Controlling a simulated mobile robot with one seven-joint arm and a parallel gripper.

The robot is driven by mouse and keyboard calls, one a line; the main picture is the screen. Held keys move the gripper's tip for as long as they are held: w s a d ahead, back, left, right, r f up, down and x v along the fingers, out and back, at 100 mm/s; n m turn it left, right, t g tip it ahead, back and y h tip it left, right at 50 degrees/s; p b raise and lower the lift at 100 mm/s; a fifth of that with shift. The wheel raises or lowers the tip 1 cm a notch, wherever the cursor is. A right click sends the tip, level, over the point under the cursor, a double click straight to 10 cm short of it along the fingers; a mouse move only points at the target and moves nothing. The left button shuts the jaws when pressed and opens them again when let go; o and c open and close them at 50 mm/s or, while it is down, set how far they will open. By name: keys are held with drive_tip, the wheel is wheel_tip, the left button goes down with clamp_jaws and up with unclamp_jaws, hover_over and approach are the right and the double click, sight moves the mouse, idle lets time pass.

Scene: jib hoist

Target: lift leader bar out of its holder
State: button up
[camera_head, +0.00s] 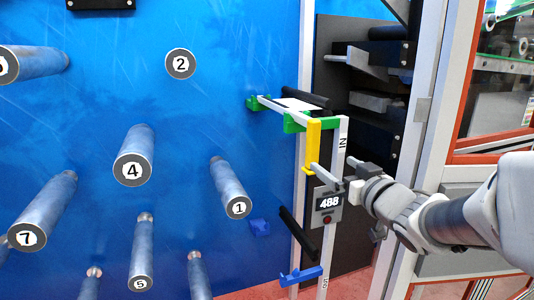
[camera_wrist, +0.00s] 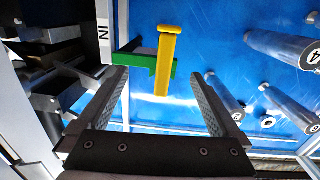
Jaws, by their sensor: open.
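The leader bar appears to be the pale bar with a yellow upright end piece (camera_head: 313,146), lying across green holders (camera_head: 295,122) on the blue panel's right side. In the wrist view the yellow piece (camera_wrist: 164,65) stands upright with a wider top, against the green holder (camera_wrist: 139,58). My gripper (camera_head: 333,166) is in front of the yellow piece's lower end. In the wrist view my gripper (camera_wrist: 159,73) is open, with the yellow piece between its finger lines but farther away. I see no contact. The bar's far length is hidden in the wrist view.
Numbered grey rollers, such as roller 1 (camera_head: 232,190) and roller 4 (camera_head: 133,158), stick out of the blue panel (camera_head: 220,110). A post with a display reading 488 (camera_head: 328,202) stands beside my gripper. Blue hooks (camera_head: 300,276) sit below. A framed cabinet (camera_head: 495,90) is at right.

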sight(315, 152)
drive_tip(key=shift+y, duration=0.5)
drive_tip(key=shift+r+b+x, duration=0.1)
drive_tip(key=shift+b+x, duration=0.15)
drive_tip(key=shift+x, duration=2.3)
drive_tip(key=shift+r+b+x, duration=0.15)
drive_tip(key=shift+b+x, duration=0.05)
drive_tip(key=shift+x, duration=2.35)
drive_tip(key=shift+a, duration=0.2)
drive_tip(key=shift+c, duration=0.3)
clamp_jaws()
